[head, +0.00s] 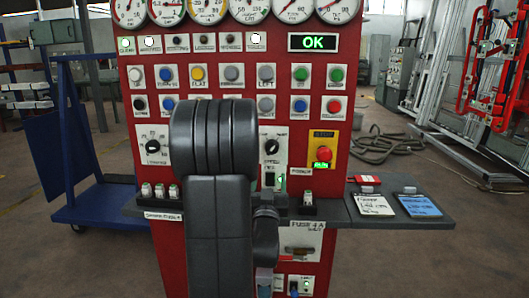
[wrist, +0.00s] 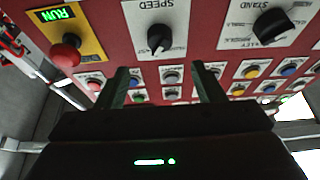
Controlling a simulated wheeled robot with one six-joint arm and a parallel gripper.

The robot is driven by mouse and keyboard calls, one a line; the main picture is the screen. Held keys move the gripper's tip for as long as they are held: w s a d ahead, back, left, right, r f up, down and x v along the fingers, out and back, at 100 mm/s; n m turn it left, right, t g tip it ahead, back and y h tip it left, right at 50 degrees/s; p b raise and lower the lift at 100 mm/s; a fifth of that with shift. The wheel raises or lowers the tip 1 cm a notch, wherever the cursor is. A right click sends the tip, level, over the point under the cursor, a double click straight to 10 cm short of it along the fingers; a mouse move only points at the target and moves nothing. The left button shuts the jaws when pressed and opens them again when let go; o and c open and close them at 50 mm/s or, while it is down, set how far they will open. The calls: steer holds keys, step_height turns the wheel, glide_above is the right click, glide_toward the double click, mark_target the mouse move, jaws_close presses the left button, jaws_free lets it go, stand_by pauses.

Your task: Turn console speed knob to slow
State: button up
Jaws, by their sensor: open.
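The speed knob (wrist: 158,38) is a black rotary knob on a white plate marked SPEED, upside down in the wrist view. It also shows on the red console (head: 345,105) in the head view, as the black knob (head: 271,147) just right of my arm. Its exact setting is too small to read. My gripper (wrist: 163,80) is open and empty. Its two fingers point at the console, one on either side of the knob's column in the picture, with the knob above the tips. I cannot tell the distance. My arm hides the gripper in the head view.
A red button (wrist: 66,52) on a yellow RUN plate sits beside the speed plate. The black stand knob (wrist: 272,26) is on its other side. Rows of coloured buttons (wrist: 172,75) lie close by. A shelf (head: 440,214) with cards juts out at the right.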

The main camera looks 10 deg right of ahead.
mark_target(271, 152)
steer(key=p+x, duration=0.1)
steer(key=x, duration=1)
steer(key=shift+w+d+r, duration=0.1)
steer(key=shift+w, duration=0.15)
steer(key=shift+c, duration=0.2)
steer(key=c, duration=0.9)
